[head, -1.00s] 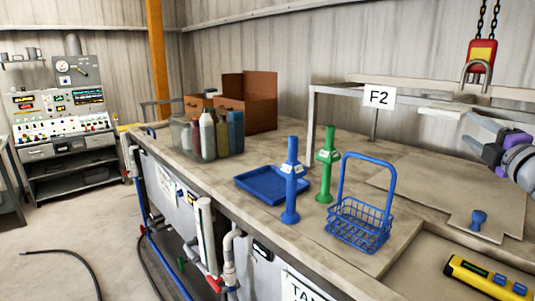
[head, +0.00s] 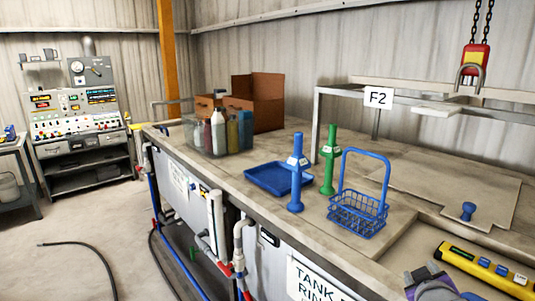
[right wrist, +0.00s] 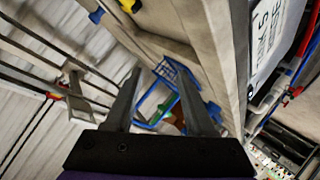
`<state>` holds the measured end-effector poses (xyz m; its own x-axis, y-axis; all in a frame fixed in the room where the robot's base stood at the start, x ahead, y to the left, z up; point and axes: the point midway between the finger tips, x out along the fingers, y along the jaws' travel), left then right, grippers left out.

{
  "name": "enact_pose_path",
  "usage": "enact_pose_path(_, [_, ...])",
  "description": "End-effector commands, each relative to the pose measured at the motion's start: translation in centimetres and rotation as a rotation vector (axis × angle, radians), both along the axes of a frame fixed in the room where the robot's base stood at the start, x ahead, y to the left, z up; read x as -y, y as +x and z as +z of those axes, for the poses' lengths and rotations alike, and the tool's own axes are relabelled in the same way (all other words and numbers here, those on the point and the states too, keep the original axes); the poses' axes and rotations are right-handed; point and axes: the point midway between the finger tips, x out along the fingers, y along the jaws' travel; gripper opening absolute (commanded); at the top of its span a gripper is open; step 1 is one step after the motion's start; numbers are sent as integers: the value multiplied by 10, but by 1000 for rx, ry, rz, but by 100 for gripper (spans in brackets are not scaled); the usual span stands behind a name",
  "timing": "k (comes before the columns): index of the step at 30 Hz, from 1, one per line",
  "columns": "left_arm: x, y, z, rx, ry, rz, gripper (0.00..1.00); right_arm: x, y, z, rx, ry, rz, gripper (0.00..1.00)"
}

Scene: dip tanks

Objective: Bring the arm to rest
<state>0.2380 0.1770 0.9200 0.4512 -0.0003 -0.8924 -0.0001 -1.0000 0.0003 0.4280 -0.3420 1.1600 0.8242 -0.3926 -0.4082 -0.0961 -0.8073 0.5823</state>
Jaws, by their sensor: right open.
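My right gripper (right wrist: 160,74) is open in the right wrist view, with its two dark fingers apart and nothing held between them. The blue wire basket (right wrist: 178,72) shows beyond the fingers, apart from them. My left gripper is in neither view.
On the bench stand the blue basket (head: 357,214), a blue post (head: 296,178), a green post (head: 329,165) and a blue tray (head: 277,180). A yellow device (head: 484,266) lies near the right arm. A red and yellow hoist hook (head: 474,68) hangs at back right.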

Motion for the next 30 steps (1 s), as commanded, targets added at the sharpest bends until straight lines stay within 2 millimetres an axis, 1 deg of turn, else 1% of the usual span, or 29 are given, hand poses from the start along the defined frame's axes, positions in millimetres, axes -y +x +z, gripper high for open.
enact_pose_path(1, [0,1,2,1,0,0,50,-21,-16,-29,-43,82,-6,55])
enact_pose_path(2, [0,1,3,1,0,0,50,-32,-27,-47,-72,133,-14,55])
enact_pose_path(3, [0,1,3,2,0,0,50,-46,-41,-70,-112,196,-23,55])
enact_pose_path(5, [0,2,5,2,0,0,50,-69,-64,-103,-176,289,-34,55])
enact_pose_path(6, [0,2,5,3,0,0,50,-83,-80,-124,-221,345,-41,55])
enact_pose_path(8, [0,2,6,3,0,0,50,-104,-103,-151,-285,421,-48,55])
enact_pose_path(9, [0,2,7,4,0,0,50,-116,-119,-168,-326,467,-53,55])
enact_pose_path(12, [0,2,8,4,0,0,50,-141,-151,-200,-416,553,-58,55])
enact_pose_path(15, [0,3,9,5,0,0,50,-157,-174,-220,-478,605,-62,55])
enact_pose_path(18, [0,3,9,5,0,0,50,-165,-185,-230,-510,632,-65,55])
enact_pose_path(21, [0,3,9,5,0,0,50,-166,-188,-232,-519,638,-66,55])
enact_pose_path(30, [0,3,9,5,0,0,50,-166,-187,-231,-517,636,-66,55])
